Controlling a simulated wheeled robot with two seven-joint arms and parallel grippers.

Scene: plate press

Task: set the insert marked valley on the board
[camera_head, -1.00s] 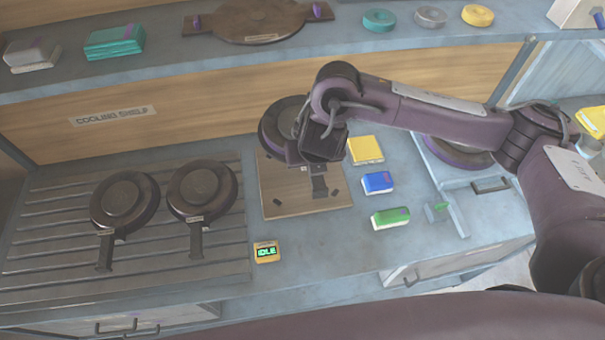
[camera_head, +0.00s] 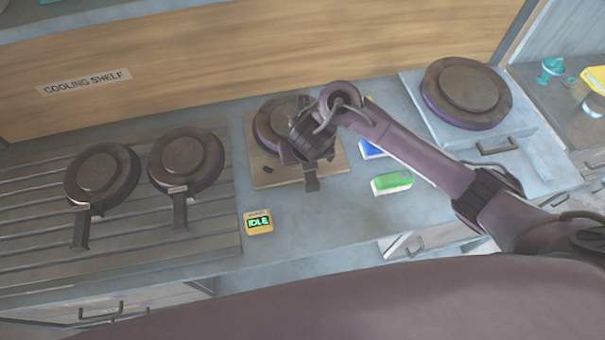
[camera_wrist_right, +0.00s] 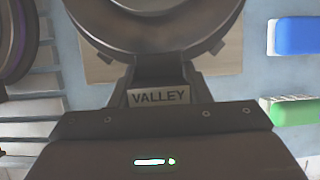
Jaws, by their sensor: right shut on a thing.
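The insert marked valley is a dark round pan-like piece with a handle; its disc (camera_head: 270,122) is over the wooden board (camera_head: 257,180) in the head view. In the right wrist view its disc (camera_wrist_right: 150,30) and the label VALLEY (camera_wrist_right: 160,96) show up close. My right gripper (camera_head: 312,148) is shut on the insert near the handle. The handle's end reaches the board's front edge. The board's rim shows below the insert in the wrist view (camera_wrist_right: 228,62). I cannot tell whether the insert touches the board. My left gripper is not in view.
Two similar dark inserts (camera_head: 102,172) (camera_head: 187,158) lie on the slatted rack at left. A display reading IDLE (camera_head: 258,222) stands in front of the board. Green (camera_head: 391,183) and blue (camera_head: 370,149) blocks lie at its right. A round plate press (camera_head: 465,92) stands at back right.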

